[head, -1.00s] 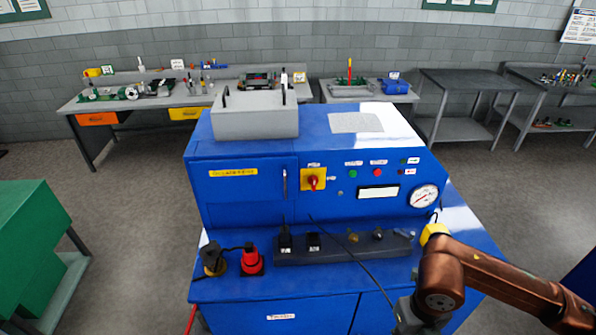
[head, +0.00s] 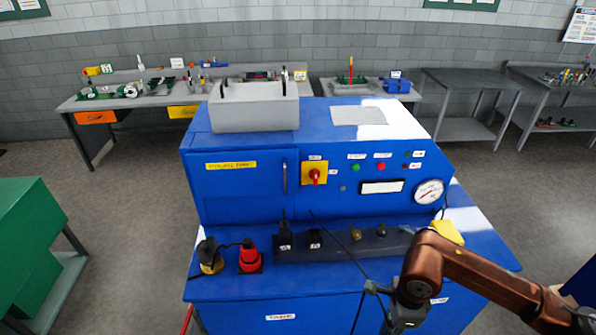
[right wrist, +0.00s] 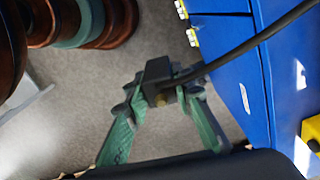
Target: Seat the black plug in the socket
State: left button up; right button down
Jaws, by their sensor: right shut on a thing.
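The black plug (right wrist: 158,78) is a dark block with a thick black cable in the right wrist view. My right gripper (right wrist: 160,92) is shut on it, with a green finger on each side. In the head view my right gripper (head: 400,322) is at the bottom edge, low in front of the blue cabinet, and the plug cannot be made out there. A dark strip of outlets (head: 335,247) lies on the cabinet's ledge, above and apart from the gripper. My arm hides its right end. I cannot tell which outlet is the socket. My left gripper is out of view.
A red plug (head: 249,257) and a black-and-yellow one (head: 209,256) stand left of the strip. A yellow block (head: 448,232) is at the ledge's right. A thin black cable (head: 340,240) crosses the strip. The blue panel (head: 240,190) rises behind.

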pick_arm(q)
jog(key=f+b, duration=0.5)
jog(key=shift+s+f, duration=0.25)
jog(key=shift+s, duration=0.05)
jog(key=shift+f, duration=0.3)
pick_arm(e)
jog(key=w+a+f+n, duration=0.1)
jog(key=w+f+n, duration=0.2)
jog(key=n, duration=0.6)
jog(key=w+f+n, duration=0.3)
jog(key=f+n, duration=0.4)
jog(key=n, duration=0.3)
jog(key=shift+a+f, duration=0.2)
jog(key=shift+a, duration=0.15)
